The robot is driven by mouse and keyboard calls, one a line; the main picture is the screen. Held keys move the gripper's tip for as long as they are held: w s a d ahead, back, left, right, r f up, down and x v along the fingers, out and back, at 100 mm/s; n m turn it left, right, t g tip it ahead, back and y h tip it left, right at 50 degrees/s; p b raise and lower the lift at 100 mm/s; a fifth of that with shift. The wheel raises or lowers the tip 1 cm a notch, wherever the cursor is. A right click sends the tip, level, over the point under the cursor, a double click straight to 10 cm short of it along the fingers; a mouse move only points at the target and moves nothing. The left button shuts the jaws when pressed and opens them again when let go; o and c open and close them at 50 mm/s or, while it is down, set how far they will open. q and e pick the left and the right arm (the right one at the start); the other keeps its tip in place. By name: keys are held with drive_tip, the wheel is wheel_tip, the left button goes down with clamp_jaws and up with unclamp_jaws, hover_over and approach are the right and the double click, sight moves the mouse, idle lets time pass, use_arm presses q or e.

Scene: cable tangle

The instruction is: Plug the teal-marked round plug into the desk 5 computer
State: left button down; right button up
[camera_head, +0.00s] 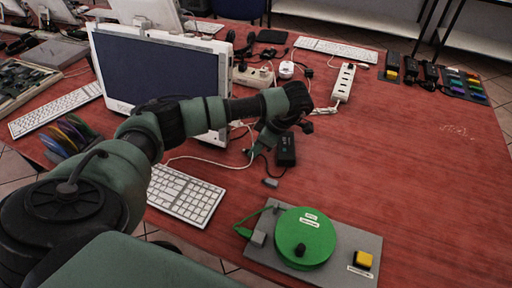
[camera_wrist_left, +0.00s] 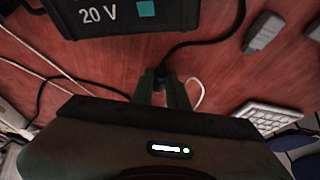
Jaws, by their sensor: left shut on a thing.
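A black power brick (camera_head: 286,150) lies on the red table right of the white all-in-one computer (camera_head: 160,75). In the left wrist view the brick (camera_wrist_left: 130,14) shows "20 V" and a teal square. My left gripper (camera_head: 250,151) is low over the table, just left of the brick. In the left wrist view my left gripper (camera_wrist_left: 163,88) is shut on a dark plug (camera_wrist_left: 160,73) with a black cable curving up and right. The plug's tip and any teal mark on it are hidden. No desk number is legible on the computer. My right gripper is out of view.
A white keyboard (camera_head: 186,194) lies in front of the computer. A grey block (camera_head: 270,182) lies near the brick. A green reel on a grey board (camera_head: 348,238) stands at the front, a white power strip (camera_head: 343,83) behind. Loose cables surround the gripper.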

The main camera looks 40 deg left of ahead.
use_arm(q)
wheel_tip(320, 180, up, 7)
drive_tip(key=p, duration=0.5)
drive_tip(key=c, duration=2)
unclamp_jaws()
clamp_jaws()
